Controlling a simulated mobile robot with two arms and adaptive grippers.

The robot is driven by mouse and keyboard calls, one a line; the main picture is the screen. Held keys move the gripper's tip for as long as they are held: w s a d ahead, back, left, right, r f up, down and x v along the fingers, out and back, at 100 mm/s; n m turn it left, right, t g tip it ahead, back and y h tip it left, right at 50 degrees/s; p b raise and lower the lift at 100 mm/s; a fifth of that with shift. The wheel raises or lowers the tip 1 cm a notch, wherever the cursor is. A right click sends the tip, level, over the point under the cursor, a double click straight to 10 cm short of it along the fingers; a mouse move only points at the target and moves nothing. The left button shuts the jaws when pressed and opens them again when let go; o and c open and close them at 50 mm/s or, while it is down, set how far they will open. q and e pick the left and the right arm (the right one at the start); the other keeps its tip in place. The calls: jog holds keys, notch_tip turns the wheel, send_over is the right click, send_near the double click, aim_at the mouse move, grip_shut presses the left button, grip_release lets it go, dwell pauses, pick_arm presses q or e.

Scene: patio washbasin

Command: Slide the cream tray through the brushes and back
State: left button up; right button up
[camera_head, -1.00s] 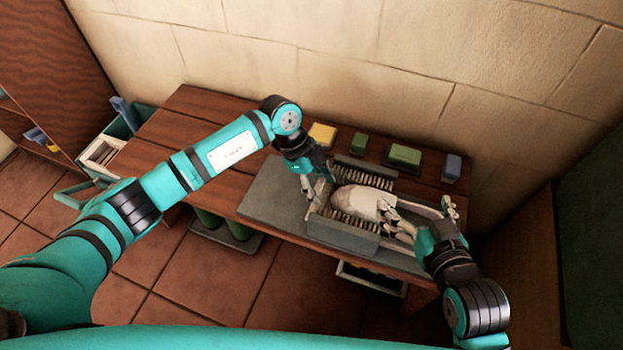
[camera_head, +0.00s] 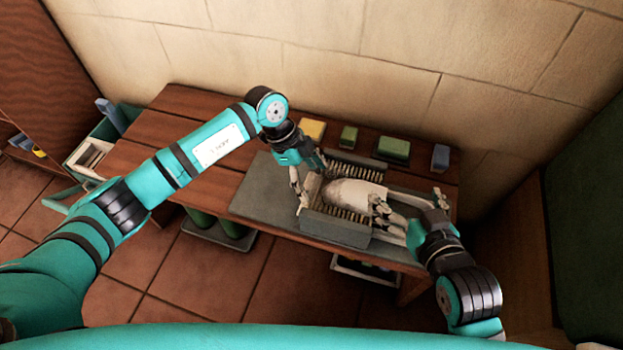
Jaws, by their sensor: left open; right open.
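The cream tray (camera_head: 311,187) lies between two rows of brush bristles on the bench, and its left end shows past the brushes. A pale rounded object (camera_head: 352,193) sits on it and covers its middle. The near brush (camera_head: 337,223) and far brush (camera_head: 355,168) have grey backs. My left gripper (camera_head: 308,177) is open at the tray's left end; I cannot tell whether it touches. My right gripper (camera_head: 410,206) is open over the tray's right part, with one finger near the pale object. It hides much of that end.
A yellow block (camera_head: 312,129), a green block (camera_head: 348,137), a larger green block (camera_head: 394,147) and a blue block (camera_head: 440,158) line the bench's back. The grey mat (camera_head: 262,195) is clear left of the brushes. A stone wall stands behind.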

pick_arm(q)
jog(key=v, duration=1)
jog(key=shift+r, duration=0.4)
jog(key=shift+a, duration=0.2)
